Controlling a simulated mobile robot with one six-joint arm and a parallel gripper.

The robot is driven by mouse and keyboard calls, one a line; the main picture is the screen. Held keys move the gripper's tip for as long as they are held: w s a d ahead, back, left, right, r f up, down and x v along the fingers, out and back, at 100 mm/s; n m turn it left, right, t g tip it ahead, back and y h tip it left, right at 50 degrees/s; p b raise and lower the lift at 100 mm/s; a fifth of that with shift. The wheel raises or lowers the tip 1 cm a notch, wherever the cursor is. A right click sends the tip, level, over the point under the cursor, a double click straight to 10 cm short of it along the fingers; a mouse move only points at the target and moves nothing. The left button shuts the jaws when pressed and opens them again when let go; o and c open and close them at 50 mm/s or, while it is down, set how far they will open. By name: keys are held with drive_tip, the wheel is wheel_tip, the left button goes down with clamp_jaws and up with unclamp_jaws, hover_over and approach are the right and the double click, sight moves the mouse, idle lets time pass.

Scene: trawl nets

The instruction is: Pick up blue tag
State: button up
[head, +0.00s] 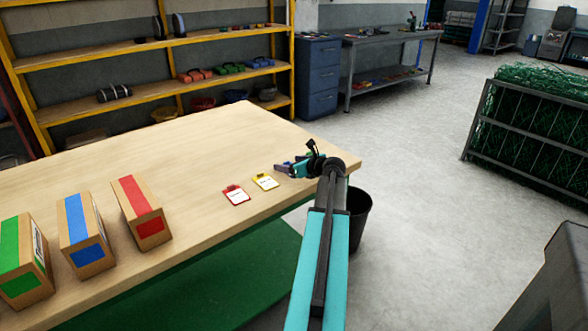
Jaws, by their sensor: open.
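My gripper (281,168) is low over the right end of the wooden table, pointing left, with its jaws open. A small bluish patch shows at its fingertips; I cannot tell if it is a blue tag or part of the fingers. No blue tag shows clearly elsewhere on the table. A red tag (236,195) with a white label lies flat, left of and nearer than the gripper. A yellow tag (265,182) with a white label lies between the red tag and the gripper.
The wooden table (180,155) is bare behind the tags. Cardboard boxes with a green (24,262), a blue (86,235) and a red (142,212) stripe stand at its left. A dark bin (358,215) stands beside the table's right end. Open floor lies to the right.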

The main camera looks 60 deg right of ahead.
drive_tip(key=shift+c, duration=0.4)
drive_tip(key=c, duration=1.1)
drive_tip(key=shift+o, duration=0.2)
drive_tip(key=shift+r, duration=0.1)
drive_tip(key=shift+r, duration=0.8)
wheel_tip(320, 180, up, 2)
drive_tip(key=shift+r, duration=0.1)
drive_tip(key=s+r, duration=0.1)
drive_tip(key=s, duration=1.5)
drive_tip(key=shift+a, duration=0.3)
